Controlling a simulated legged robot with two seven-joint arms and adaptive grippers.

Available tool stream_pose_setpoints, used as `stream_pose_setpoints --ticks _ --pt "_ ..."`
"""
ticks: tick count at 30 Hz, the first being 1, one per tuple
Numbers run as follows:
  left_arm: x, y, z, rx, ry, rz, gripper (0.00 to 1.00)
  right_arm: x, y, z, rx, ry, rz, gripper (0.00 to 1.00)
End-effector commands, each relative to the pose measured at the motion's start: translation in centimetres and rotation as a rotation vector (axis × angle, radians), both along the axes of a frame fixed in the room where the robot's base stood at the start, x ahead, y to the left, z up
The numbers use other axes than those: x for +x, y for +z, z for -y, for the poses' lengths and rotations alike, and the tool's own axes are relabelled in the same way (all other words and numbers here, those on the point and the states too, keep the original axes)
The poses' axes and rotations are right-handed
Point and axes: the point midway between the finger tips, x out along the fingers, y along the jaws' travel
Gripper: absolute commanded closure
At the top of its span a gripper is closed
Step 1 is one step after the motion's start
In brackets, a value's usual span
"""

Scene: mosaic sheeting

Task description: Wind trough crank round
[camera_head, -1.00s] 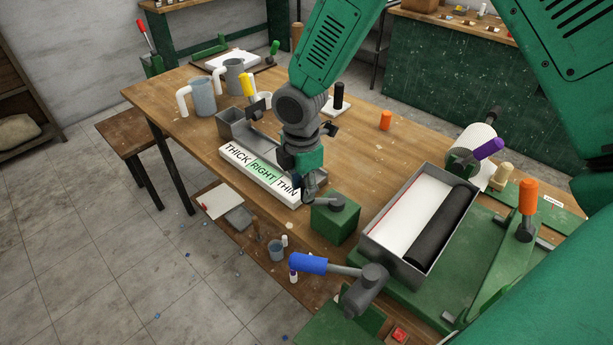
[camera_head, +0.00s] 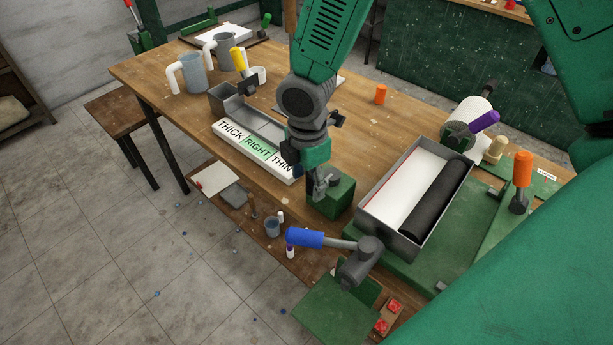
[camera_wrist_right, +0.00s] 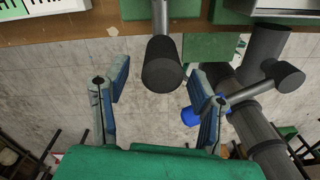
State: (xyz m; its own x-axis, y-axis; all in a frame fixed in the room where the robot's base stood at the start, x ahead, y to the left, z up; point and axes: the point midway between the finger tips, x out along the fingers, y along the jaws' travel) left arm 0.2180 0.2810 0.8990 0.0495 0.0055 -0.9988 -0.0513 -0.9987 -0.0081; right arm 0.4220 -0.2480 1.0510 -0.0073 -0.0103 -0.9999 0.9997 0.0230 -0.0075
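My right gripper (camera_head: 322,188) hangs at the near-left side of a small green block (camera_head: 337,203). In the right wrist view its blue fingers (camera_wrist_right: 160,82) are open, one on each side of a dark grey cylindrical grip (camera_wrist_right: 163,64) on a grey shaft. The grip shows between the fingers with gaps to both; depth contact cannot be told. A blue-handled crank (camera_head: 325,240) with a grey hub stands in front of the grey tray. A narrow grey trough (camera_head: 222,100) lies behind the THICK/RIGHT/THIN sign (camera_head: 254,152).
The grey tray (camera_head: 367,215) holds a black roller and stands on a green base. An orange handle (camera_head: 523,168) and a purple handle (camera_head: 485,122) rise around it. A yellow handle (camera_head: 238,59) and mugs stand at the far left. The middle of the wooden table (camera_head: 350,115) is mostly clear.

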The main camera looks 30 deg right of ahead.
Motion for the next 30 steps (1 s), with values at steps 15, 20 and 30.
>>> stream_pose_setpoints --ticks 15,20,30 --pt "-0.3 0.1 0.0 0.0 0.0 0.003 0.6 0.3 4.3 0.0 0.002 -0.001 0.01 0.48" --pt "-0.3 0.1 0.0 0.0 0.0 0.003 0.6 0.4 7.8 -0.1 0.002 -0.002 0.008 0.48" --pt "-0.2 0.1 0.0 0.0 0.0 0.003 0.6 0.4 11.8 -0.1 0.001 -0.001 0.001 0.48"
